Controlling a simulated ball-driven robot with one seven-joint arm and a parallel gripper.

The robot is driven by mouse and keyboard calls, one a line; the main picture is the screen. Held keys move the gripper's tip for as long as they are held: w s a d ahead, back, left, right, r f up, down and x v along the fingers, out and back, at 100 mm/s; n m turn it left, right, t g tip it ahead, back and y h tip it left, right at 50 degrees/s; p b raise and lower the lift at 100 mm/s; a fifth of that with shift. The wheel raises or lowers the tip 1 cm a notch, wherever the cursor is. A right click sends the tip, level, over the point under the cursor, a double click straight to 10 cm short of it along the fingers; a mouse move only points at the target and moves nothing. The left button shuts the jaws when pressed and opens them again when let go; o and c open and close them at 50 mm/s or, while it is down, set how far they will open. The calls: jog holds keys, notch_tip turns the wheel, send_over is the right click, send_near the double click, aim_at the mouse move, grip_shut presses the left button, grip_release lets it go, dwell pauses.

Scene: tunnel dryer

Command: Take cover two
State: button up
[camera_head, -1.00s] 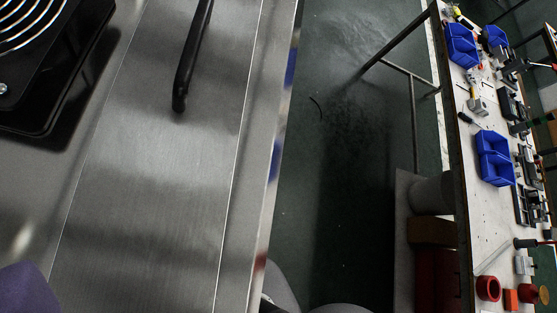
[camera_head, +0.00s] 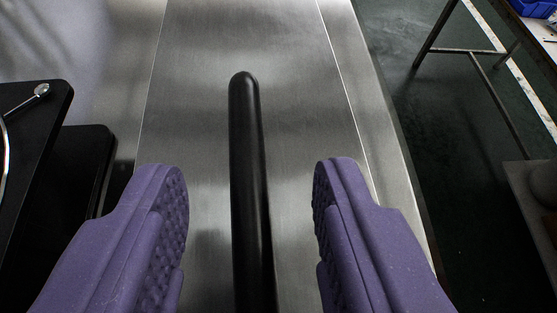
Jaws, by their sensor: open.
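A brushed metal cover panel (camera_head: 290,60) fills the middle of the view, bounded by thin seams on both sides. I cannot tell from a label whether it is cover two. A black bar handle (camera_head: 248,170) runs along it, from the lower edge of the picture up to a rounded end. My gripper (camera_head: 251,168) is open, with one purple padded finger on each side of the handle. There is a gap between each finger and the handle, so nothing is held. The handle's near end is out of the picture.
A black fan housing (camera_head: 55,115) stands on the metal top at the left, close to the left finger. Past the machine's right edge lies dark green floor (camera_head: 415,120). A workbench (camera_head: 535,35) with a metal leg frame is at the upper right.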

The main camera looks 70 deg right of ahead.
jog(key=shift+w+d+f, duration=0.15)
jog(key=shift+d+f, duration=0.1)
jog(key=shift+d, duration=0.2)
jog(key=shift+a, duration=0.1)
jog(key=shift+c, duration=0.4)
grip_shut()
dwell(0.6)
